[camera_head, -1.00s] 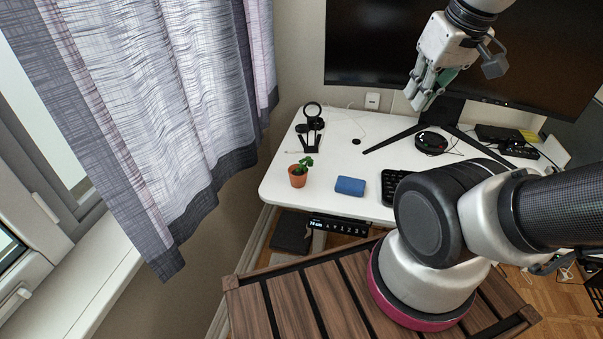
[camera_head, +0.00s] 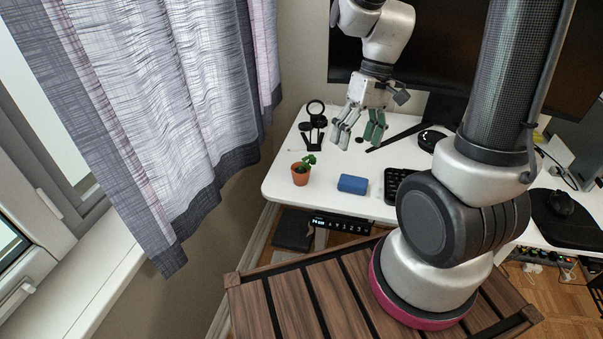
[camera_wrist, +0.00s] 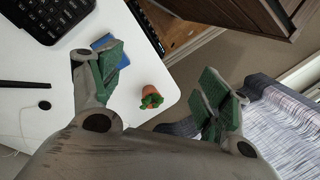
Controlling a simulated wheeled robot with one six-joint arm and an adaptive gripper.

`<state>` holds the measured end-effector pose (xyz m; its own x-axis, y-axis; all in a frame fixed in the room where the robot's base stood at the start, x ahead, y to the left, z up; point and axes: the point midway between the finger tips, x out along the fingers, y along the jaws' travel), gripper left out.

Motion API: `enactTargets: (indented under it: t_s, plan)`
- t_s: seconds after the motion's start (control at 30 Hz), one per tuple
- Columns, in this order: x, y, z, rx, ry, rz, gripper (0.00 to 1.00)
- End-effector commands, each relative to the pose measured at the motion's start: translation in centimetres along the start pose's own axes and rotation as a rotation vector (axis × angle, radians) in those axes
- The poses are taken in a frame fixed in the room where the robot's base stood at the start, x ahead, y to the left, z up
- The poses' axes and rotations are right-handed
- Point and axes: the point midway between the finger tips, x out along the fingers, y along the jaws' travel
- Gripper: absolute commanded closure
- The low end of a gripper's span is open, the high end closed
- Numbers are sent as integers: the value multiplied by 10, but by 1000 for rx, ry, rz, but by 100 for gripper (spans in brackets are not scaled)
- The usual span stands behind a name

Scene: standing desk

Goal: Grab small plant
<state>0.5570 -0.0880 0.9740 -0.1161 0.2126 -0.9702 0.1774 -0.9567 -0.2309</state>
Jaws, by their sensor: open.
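The small plant (camera_head: 302,172) is a green sprig in a terracotta pot, upright near the left front corner of the white desk. In the wrist view, the plant (camera_wrist: 151,97) shows beyond my gripper, in the gap between the two spread fingers and nearer the left one. My gripper (camera_head: 359,131) is open and empty, above the desk, behind and to the right of the plant in the head view. It touches nothing. Its green-padded fingers show in the wrist view (camera_wrist: 165,92) too.
A blue block (camera_head: 353,184) lies right of the plant, with a black keyboard (camera_head: 396,183) beyond it. A black stand (camera_head: 313,128) is behind the plant. The monitor (camera_head: 440,60) rises at the back. A curtain (camera_head: 190,120) hangs left of the desk.

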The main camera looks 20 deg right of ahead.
Motion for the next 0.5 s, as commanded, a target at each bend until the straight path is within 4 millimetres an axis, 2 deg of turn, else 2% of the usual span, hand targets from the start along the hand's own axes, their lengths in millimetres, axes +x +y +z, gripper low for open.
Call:
enactTargets:
  t_s: [0.03, 0.1, 0.23, 0.33, 0.5]
  plan:
    - [21, -2, -14, -55, -19, -34, 23]
    - [48, -5, -35, -164, -16, -80, 23]
    - [94, -10, -75, -418, 47, -131, 23]
    - [109, -11, -102, -616, 127, -122, 23]
    - [104, -13, -136, -924, 255, -38, 23]
